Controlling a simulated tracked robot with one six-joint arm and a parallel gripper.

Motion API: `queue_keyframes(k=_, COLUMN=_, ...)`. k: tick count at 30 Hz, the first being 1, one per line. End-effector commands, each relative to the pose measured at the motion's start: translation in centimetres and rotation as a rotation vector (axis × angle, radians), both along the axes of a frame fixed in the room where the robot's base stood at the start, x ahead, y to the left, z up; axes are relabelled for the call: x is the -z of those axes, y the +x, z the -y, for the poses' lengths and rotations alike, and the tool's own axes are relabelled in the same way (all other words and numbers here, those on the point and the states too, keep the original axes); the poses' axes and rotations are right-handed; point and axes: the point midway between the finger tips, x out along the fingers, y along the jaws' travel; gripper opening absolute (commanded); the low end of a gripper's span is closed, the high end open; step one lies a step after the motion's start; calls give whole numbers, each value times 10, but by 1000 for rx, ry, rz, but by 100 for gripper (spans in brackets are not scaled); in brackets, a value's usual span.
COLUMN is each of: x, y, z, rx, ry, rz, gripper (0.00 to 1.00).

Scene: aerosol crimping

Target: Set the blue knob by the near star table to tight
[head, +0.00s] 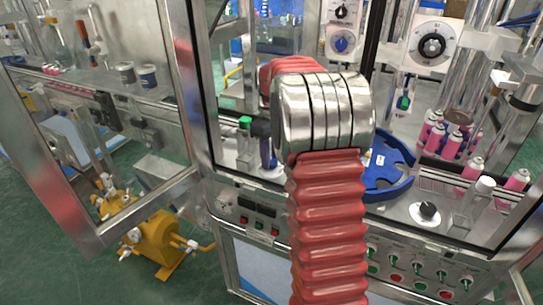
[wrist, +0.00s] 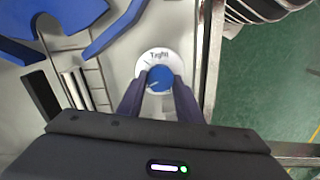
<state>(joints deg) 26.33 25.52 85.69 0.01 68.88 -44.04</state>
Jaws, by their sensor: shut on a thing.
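The blue knob (wrist: 160,77) sits on a round white dial (wrist: 143,65) in the wrist view. The dial carries a word that reads like "Tight" above the knob. A pale line on the knob's face runs toward its lower left side; I cannot tell exactly which setting it marks. My gripper (wrist: 161,87) has one dark finger on each side of the knob and is shut on it. The blue star table (wrist: 55,14) is at the upper left; it also shows in the head view (head: 398,158). In the head view my arm hides this knob.
Blue guide rails (wrist: 113,32) lie left of the dial, and a metal frame post (wrist: 210,60) stands close on its right. In the head view, a black knob (head: 427,211), pink cans (head: 472,168) and a green-capped bottle (head: 245,140) stand around my arm.

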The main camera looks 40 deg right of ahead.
Motion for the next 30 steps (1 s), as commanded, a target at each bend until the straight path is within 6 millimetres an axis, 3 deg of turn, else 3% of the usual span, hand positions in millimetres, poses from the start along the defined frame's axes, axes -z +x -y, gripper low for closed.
queue_keyframes(k=30, x=-2, y=3, z=1, rx=955, ry=-3, rz=12, gripper=10)
